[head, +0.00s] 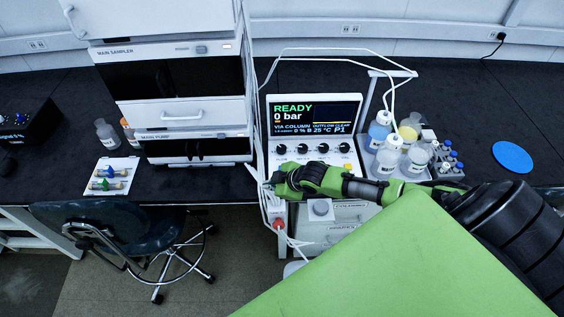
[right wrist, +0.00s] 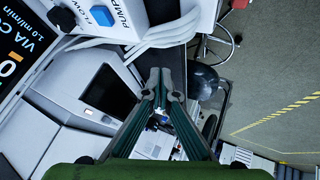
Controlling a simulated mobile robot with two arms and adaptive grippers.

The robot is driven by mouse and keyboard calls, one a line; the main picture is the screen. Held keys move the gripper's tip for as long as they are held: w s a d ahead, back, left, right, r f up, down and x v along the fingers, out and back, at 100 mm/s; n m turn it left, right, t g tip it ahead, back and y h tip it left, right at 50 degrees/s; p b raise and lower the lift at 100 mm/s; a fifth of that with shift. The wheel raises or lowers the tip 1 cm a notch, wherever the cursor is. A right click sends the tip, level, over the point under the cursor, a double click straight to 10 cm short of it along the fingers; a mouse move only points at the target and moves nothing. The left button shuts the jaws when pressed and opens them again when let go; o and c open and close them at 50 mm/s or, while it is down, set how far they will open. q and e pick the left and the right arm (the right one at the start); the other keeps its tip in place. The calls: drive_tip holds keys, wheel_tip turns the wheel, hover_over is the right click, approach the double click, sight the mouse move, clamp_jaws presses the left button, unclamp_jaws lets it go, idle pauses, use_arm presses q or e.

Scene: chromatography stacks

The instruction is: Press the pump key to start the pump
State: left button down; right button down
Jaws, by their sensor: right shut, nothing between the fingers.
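The pump console (head: 313,150) stands on the black bench in the head view. Its screen (head: 314,114) reads READY and 0 bar. In the right wrist view a blue key (right wrist: 103,18) sits beside a PUMP label (right wrist: 124,14) on the white panel, at upper left. My right gripper (head: 269,184) lies across the console's lower front edge, pointing left. In its wrist view the fingertips (right wrist: 161,76) are together and empty, apart from the blue key. My arm hides the lower panel in the head view, and the blue key is not visible there. My left gripper is not in view.
A white stack of instrument modules (head: 196,118) stands left of the console, with pale tubes between them. Bottles (head: 379,130) crowd a tray to the right. A yellow key (head: 347,167) shows on the console. A chair (head: 110,222) stands before the bench.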

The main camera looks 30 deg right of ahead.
drive_tip(key=w+d+r+n+t, duration=0.1)
drive_tip(key=w+d+r, duration=0.4)
drive_tip(key=d+r, duration=0.3)
drive_tip(key=shift+w+d+h+p, duration=0.2)
drive_tip(key=shift+d+h+p, duration=0.15)
drive_tip(key=shift+d, duration=0.35)
drive_tip(key=shift+f, duration=0.15)
wheel_tip(320, 180, down, 8)
drive_tip(key=b, duration=0.7)
drive_tip(key=shift+f+b, duration=0.3)
drive_tip(key=shift+b, duration=0.05)
drive_tip(key=shift+f, duration=0.4)
